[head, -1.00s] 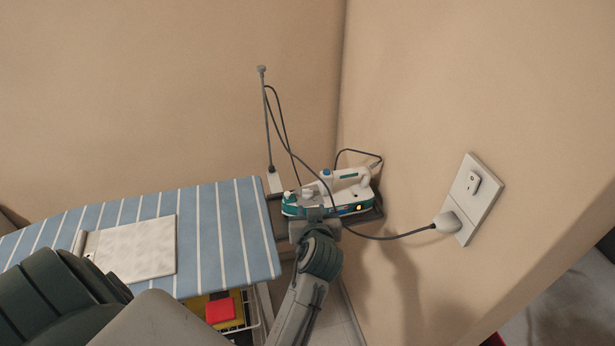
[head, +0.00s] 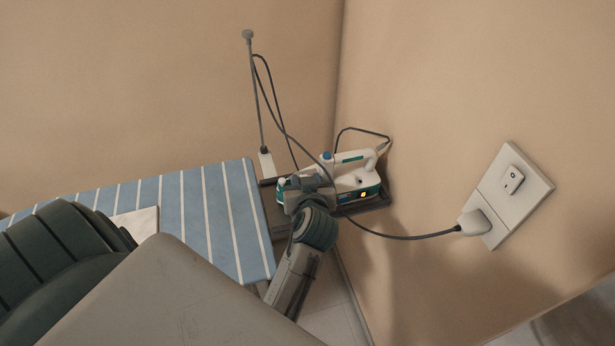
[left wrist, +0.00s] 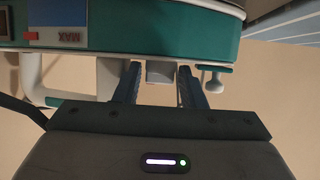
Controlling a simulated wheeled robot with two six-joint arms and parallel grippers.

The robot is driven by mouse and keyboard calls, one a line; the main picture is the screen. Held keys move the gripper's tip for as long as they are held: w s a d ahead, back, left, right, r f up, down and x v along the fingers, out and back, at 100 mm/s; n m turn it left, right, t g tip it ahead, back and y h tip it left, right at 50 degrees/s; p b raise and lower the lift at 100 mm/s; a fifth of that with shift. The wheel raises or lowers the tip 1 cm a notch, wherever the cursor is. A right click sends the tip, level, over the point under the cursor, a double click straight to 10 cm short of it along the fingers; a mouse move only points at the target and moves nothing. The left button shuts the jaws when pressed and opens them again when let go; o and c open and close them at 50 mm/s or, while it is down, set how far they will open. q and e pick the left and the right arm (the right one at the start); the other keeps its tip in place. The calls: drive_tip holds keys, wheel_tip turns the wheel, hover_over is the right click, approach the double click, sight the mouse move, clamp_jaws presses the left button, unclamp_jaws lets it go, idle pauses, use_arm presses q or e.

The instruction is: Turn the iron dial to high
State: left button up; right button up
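The white and teal iron (head: 352,180) lies on a dark rest at the end of the ironing board, with a small orange light lit on its side. My left gripper (head: 308,188) is at the iron's near left end and hides part of it. In the left wrist view, the iron (left wrist: 150,45) shows upside down, with a "MAX" window. A small grey block (left wrist: 160,72), seemingly the dial, sits between the two fingers of my left gripper (left wrist: 159,80). The fingers are apart, with narrow gaps beside the block. The dial's setting cannot be read. My right gripper is out of view.
The blue striped ironing board (head: 225,215) lies to the left, with a pale cloth (head: 138,222) on it. A cord runs from a thin pole (head: 254,90) past the iron to a plug (head: 474,223) in the wall socket (head: 510,190). Walls stand close behind and to the right.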

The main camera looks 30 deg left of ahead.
use_arm(q)
drive_tip(key=shift+s+d+r, duration=0.15)
drive_tip(key=shift+s+d, duration=0.05)
drive_tip(key=c, duration=0.7)
drive_tip(key=shift+a, duration=0.1)
drive_tip(key=shift+m+t+p, duration=0.3)
drive_tip(key=shift+p, duration=0.1)
drive_tip(key=shift+a+r+h, duration=0.1)
drive_tip(key=shift+h, duration=0.3)
drive_tip(key=m+t+h+p, duration=0.1)
drive_tip(key=m+h+p, duration=0.3)
drive_tip(key=shift+s+a+t+p, duration=0.2)
drive_tip(key=shift+a+t+p, duration=0.15)
drive_tip(key=shift+t, duration=0.05)
drive_tip(key=shift+a+m+h+p, duration=0.1)
drive_tip(key=shift+m+h+p, duration=0.7)
drive_tip(key=shift+h+p, duration=0.15)
drive_tip(key=shift+f+m+t+h+p, duration=0.2)
drive_tip(key=shift+m+t+h+p, duration=0.1)
drive_tip(key=shift+m+h+p, duration=0.15)
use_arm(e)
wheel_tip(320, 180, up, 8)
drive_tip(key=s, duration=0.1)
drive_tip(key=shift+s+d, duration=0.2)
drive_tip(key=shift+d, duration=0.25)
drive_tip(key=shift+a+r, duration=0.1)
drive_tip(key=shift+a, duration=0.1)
